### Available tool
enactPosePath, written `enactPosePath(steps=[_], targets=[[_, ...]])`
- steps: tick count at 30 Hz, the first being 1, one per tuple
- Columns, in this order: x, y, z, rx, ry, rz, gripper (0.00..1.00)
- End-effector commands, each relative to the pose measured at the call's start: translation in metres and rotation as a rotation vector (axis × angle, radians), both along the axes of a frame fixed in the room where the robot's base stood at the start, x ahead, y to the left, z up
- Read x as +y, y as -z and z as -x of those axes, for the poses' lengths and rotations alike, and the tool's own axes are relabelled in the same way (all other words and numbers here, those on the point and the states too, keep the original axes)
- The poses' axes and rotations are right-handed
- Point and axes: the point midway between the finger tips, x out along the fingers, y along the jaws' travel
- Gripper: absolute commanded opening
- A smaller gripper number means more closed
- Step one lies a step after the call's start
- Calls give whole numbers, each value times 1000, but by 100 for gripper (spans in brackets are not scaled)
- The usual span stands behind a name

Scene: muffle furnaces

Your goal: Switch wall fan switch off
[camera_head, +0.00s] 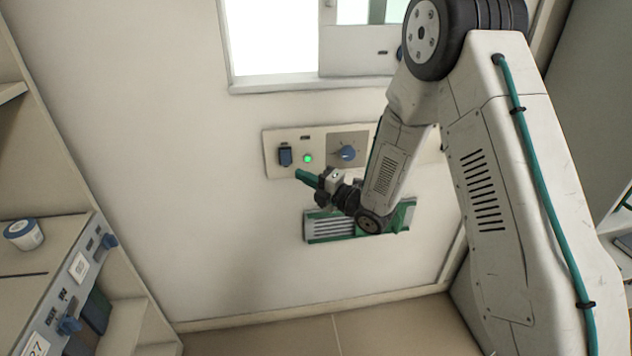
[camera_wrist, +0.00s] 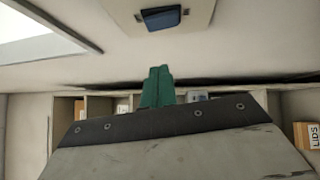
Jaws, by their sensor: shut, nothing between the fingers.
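The wall panel (camera_head: 324,136) is a beige plate under the window. At its left is a dark blue rocker switch (camera_head: 285,156), with a lit green lamp (camera_head: 308,158) beside it and a blue rotary knob (camera_head: 347,153) at the right. The wrist view shows the rocker (camera_wrist: 160,18) at the top, ahead of the shut fingers (camera_wrist: 157,86), with a gap in the picture. Whether anything touches is unclear.
A green-framed vent (camera_head: 328,229) sits on the wall below the panel, partly behind my arm. A window (camera_head: 275,45) is above. A bench with a white tub (camera_head: 24,234) and blue knobs stands at left. The wall left of the panel is clear.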

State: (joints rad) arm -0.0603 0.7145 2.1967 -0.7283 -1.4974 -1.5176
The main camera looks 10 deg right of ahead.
Motion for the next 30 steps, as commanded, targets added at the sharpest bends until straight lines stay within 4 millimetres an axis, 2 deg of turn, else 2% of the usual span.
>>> enactPosePath(steps=[1, 6, 12, 16, 30], targets=[[10, -1, -7, -2, -4, 0, 0], [31, -5, -33, -2, -1, -1, 0], [29, -8, -59, 0, 0, 0, 0], [29, -9, -66, 1, 0, -1, 0], [28, -13, -72, 45, -1, 0, 0]])
